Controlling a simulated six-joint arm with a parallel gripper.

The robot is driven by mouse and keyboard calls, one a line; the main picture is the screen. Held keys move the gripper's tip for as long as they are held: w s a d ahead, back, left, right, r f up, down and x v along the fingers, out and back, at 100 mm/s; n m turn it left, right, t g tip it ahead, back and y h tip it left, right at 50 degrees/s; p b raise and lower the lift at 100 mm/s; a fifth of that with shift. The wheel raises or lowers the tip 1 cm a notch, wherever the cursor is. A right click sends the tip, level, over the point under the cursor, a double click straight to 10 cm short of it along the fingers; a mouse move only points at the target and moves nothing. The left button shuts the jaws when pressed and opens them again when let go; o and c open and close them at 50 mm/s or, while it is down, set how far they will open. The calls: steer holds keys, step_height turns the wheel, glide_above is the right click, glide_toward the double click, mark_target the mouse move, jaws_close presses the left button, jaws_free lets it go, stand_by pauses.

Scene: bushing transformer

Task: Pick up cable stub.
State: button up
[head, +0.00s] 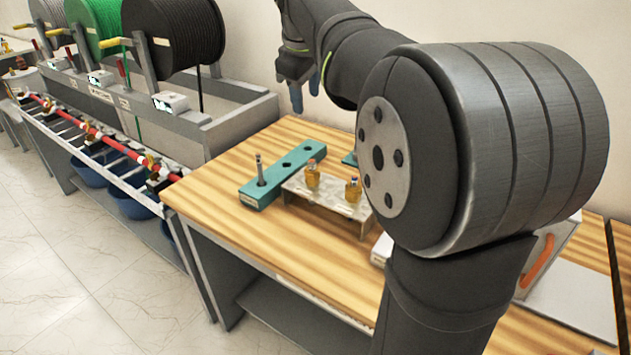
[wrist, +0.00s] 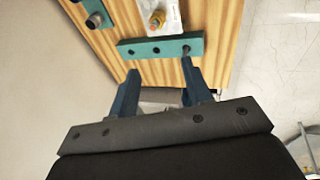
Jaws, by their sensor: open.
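A thin grey cable stub (head: 260,168) stands upright in an end hole of a long teal block (head: 283,176) on the wooden table. In the wrist view the stub (wrist: 187,51) is at the right end of the block (wrist: 145,49), seen from above. The block's other visible holes look empty. My gripper (head: 305,98) is above the far side of the table, apart from the stub. In the wrist view its two blue fingers (wrist: 162,73) are spread apart with nothing between them, and the block lies beyond the tips.
A metal stand (head: 326,199) with two brass-coloured fittings is beside the block. Part of a second teal block (head: 349,159) shows behind it; in the wrist view a dark cylinder (wrist: 94,19) is on it. Cable reels (head: 172,32) stand at left. My arm hides the table's right.

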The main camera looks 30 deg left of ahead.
steer(key=w+a+f+g+h, duration=0.25)
steer(key=w+a+f, duration=0.3)
steer(key=w, duration=0.35)
glide_above(312, 161)
steer(key=shift+g+y, duration=0.35)
steer(key=shift+g, duration=0.1)
steer(key=f, duration=1.2)
steer(key=shift+a+f, duration=0.1)
steer(key=shift+a, duration=0.25)
steer(key=f, duration=0.5)
steer(key=shift+d+f, duration=0.1)
steer(key=shift+d, duration=0.2)
jaws_close()
